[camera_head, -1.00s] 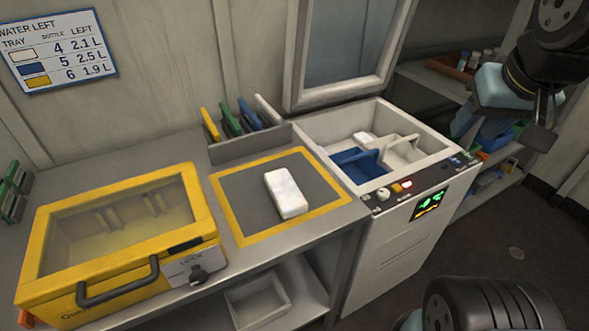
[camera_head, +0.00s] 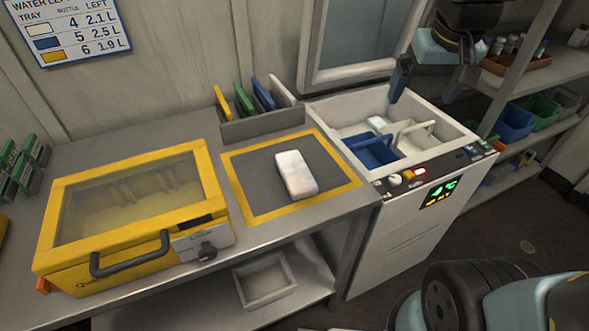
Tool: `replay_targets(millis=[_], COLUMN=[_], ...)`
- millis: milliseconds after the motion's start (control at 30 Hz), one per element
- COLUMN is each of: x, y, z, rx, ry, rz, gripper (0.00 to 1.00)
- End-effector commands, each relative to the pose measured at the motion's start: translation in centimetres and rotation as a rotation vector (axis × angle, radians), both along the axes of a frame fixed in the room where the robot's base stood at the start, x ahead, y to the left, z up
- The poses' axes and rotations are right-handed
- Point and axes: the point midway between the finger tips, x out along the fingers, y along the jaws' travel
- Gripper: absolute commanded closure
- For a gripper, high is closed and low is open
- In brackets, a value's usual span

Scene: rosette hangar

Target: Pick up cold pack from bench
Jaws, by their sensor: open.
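The cold pack (camera_head: 296,175), a white rounded block, lies flat on the grey mat with a yellow border (camera_head: 248,205) on the bench (camera_head: 140,138). Nothing covers it. My gripper (camera_head: 430,82) is at the upper right, above the open white chest unit. Its fingers are apart with nothing seen between them. It is well clear of the cold pack, to its right and higher.
A yellow clear-lidded case (camera_head: 135,215) stands left of the mat. A rack with coloured plates (camera_head: 262,125) stands behind it. The open chest (camera_head: 455,125) holds blue and pale trays (camera_head: 372,152). A shelf unit (camera_head: 530,75) stands at the right.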

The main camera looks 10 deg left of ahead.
Motion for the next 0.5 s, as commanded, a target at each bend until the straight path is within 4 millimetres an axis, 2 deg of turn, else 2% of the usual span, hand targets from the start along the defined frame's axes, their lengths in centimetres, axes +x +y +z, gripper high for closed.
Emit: replay_targets(millis=[200,500], x=[3.2,5.0], y=[6.4,15.9], z=[-2.8,-7.8], rx=[-0.026,-0.053], ry=[0.102,0.233], rz=[0.098,0.225], gripper=[0.00,0.00])
